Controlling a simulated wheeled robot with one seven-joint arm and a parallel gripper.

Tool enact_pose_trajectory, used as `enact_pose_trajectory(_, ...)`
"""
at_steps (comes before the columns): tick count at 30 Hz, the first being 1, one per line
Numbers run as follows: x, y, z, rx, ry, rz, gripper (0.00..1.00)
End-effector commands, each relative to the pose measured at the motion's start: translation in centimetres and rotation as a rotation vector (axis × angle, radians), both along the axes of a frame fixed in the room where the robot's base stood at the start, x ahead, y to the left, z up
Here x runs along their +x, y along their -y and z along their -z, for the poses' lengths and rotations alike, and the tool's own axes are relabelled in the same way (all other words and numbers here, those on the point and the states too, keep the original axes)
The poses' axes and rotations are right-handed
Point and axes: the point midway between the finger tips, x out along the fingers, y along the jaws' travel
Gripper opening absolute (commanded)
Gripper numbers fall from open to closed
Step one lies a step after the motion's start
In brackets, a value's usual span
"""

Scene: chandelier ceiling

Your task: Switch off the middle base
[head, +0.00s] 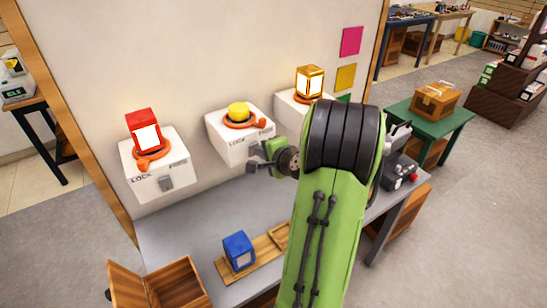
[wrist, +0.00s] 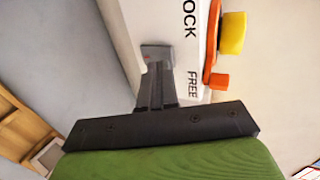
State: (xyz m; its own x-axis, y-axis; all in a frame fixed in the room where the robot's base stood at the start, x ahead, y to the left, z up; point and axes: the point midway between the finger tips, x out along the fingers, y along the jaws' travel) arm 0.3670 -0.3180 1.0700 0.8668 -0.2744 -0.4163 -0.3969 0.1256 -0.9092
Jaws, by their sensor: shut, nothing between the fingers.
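The middle base (head: 228,150) is a white box on the wall, marked LOCK and FREE. An orange ring with a side lever and a yellow dome (head: 238,112) sits on top. In the wrist view the base's white face (wrist: 205,40) shows the LOCK and FREE lettering, with the yellow part (wrist: 231,33) at right. My gripper (head: 252,167) is shut and empty at the front of this base, below the lettering. In the wrist view the fingers (wrist: 155,75) reach a grey switch (wrist: 157,52); I cannot tell if they touch it. The switch is mostly hidden in the head view.
Below, a grey bench (head: 190,235) carries a blue block (head: 239,250) on a wooden strip. An open wooden box (head: 175,285) stands at lower left.

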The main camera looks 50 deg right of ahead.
Motion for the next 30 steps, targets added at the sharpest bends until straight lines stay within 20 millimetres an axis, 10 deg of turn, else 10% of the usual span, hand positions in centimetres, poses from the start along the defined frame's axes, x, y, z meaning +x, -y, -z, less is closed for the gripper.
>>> enact_pose_trajectory(30,2.2,0.7,-1.4,0.002,-0.007,0.0,0.0)
